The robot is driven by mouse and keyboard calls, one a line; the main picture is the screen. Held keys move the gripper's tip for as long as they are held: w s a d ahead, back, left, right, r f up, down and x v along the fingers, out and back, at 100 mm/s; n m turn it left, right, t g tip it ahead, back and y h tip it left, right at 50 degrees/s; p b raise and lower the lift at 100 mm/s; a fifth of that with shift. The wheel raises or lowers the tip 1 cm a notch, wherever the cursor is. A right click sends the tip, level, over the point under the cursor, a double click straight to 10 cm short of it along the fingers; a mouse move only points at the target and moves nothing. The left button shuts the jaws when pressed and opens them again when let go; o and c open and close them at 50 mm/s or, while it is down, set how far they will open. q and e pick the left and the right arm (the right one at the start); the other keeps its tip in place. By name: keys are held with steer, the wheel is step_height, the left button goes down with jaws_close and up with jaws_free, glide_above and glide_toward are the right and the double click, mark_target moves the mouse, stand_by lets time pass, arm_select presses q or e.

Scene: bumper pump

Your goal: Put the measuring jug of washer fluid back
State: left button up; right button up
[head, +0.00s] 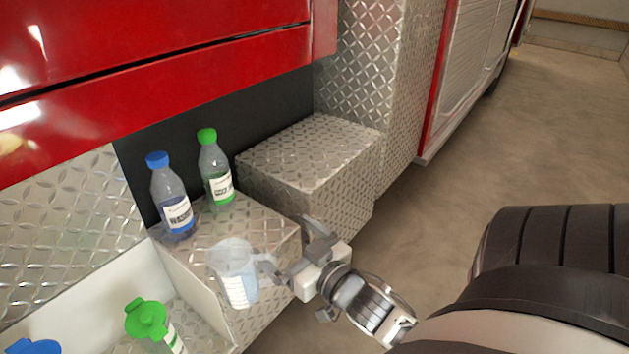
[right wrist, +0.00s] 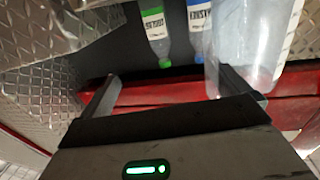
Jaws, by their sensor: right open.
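The measuring jug (head: 237,272) is clear with a scale on its side. It stands upright on the diamond-plate bumper step (head: 262,222), beside a white-walled bin. My right gripper (head: 292,250) is open, just right of the jug, with one finger at the handle side. In the right wrist view the jug (right wrist: 252,40) is at the right, close to or touching one finger of the open right gripper (right wrist: 170,90); I cannot tell whether that finger is inside the handle. Nothing is clearly held. My left gripper is not in view.
A blue-capped bottle (head: 172,200) and a green-capped bottle (head: 215,170) stand behind the jug. The white bin (head: 192,288) at lower left holds a green-topped container (head: 148,320) and a blue-topped one (head: 35,346). A raised metal box (head: 310,150) stands behind my gripper.

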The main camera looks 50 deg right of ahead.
steer(key=s+a, duration=0.1)
steer(key=s, duration=1.4)
steer(key=shift+s+b, duration=0.15)
steer(key=shift+b, duration=0.15)
jaws_close()
steer(key=shift+a, duration=0.1)
